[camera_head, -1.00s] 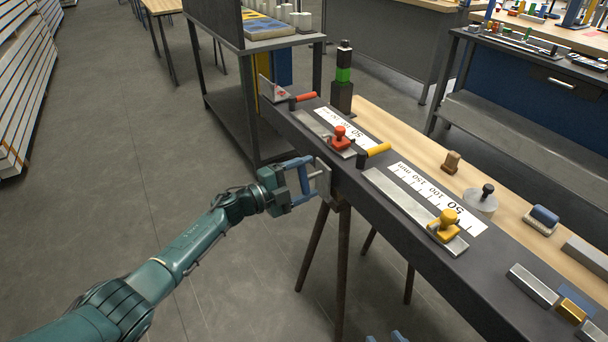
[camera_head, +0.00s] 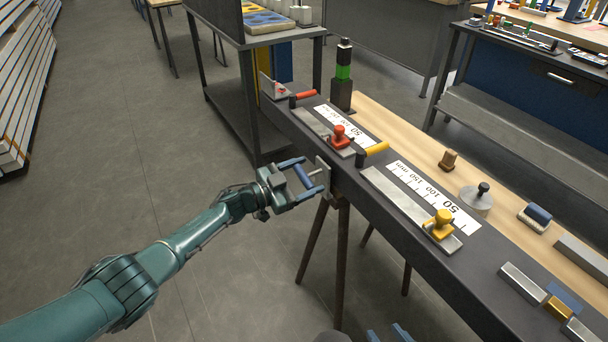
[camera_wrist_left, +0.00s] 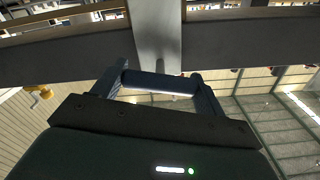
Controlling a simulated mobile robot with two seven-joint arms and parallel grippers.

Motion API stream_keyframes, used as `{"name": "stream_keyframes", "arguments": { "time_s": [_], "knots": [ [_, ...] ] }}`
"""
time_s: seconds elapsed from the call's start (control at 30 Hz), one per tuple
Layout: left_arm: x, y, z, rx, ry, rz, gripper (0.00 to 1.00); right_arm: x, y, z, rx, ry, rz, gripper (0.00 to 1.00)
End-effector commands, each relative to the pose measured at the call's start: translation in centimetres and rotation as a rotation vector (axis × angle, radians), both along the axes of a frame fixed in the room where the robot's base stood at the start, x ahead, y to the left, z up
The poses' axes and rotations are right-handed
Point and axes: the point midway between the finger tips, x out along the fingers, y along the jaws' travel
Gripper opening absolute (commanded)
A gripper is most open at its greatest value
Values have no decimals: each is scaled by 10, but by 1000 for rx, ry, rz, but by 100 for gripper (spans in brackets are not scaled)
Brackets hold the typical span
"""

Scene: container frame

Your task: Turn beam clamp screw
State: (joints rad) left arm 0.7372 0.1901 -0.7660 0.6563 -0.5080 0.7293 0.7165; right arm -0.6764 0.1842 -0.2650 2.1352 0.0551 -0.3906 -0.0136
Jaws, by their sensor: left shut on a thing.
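The beam clamp (camera_head: 325,177) is a grey metal plate on the left side of the long dark beam (camera_head: 290,116), near its underside. A short screw joins it to a blue bar handle (camera_head: 303,177). My left gripper (camera_head: 302,178) is shut on this handle, one finger at each end, just left of the clamp. In the left wrist view the handle (camera_wrist_left: 160,83) spans between the two fingers, tilted slightly. The beam crosses behind it. My right gripper (camera_head: 388,335) shows only its two fingertips at the bottom edge, apart with nothing visible between them.
A stand (camera_head: 332,255) supports the beam. A dark shelf table (camera_head: 258,100) is behind. The floor left of the beam is clear.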

Motion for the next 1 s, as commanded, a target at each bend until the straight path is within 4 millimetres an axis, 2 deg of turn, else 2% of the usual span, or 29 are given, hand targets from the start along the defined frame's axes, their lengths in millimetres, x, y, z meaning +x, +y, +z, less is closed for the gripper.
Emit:
{"name": "stream_keyframes", "arguments": {
  "time_s": [0.4, 1.0],
  "knots": [
    [-1, 0, -1, -164, 231, 0, 50, 1, 0, 4, -8, -3, 3, 36],
    [-1, 0, -2, -214, 300, -1, 50, 1, 0, 4, -12, -2, 2, 36]
  ]
}}
